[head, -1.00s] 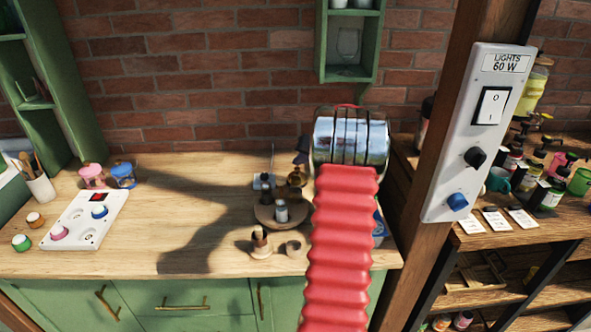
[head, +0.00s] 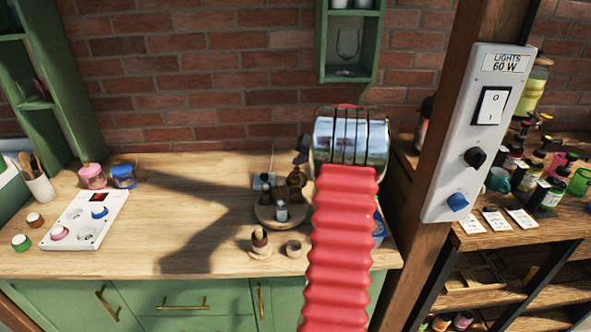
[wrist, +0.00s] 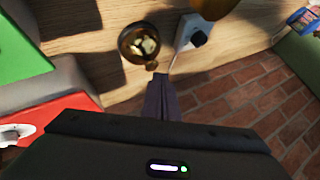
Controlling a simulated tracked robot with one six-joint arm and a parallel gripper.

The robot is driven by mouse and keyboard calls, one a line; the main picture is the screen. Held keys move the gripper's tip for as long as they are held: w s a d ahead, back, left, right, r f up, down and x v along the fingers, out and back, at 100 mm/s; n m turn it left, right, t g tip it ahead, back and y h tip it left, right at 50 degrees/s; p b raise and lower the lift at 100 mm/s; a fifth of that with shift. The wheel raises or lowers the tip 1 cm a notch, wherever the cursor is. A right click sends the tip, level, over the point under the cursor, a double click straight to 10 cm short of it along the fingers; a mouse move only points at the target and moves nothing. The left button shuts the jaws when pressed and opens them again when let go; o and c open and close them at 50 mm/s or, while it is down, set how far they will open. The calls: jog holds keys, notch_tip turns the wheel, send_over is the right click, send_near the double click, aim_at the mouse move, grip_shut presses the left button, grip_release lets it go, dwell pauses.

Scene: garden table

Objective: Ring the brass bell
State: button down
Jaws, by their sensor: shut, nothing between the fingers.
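The brass bell (head: 296,177) stands on the worktop, just left of my red arm in the head view. In the wrist view the bell (wrist: 139,43) is a round, shiny, dark-gold shape just beyond my fingertips, a little to the left. My gripper (wrist: 161,77) is shut and empty. In the head view its dark tip (head: 301,153) shows just above the bell, and the rest is hidden behind my arm. I cannot tell whether the fingertips touch the bell.
A pale box with a dark knob (wrist: 190,38) and a thin upright rod stands close beside the bell. A round wooden tray (head: 265,216) with small containers is in front. A white control panel (head: 86,217) lies at left. The middle-left worktop is clear.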

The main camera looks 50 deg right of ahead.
jog(key=shift+f, duration=0.15)
jog(key=shift+f, duration=0.35)
dwell(0.8)
jog(key=shift+r, duration=0.65)
notch_tip(320, 180, up, 6)
jog(key=shift+f, duration=0.1)
dwell(0.8)
dwell(0.8)
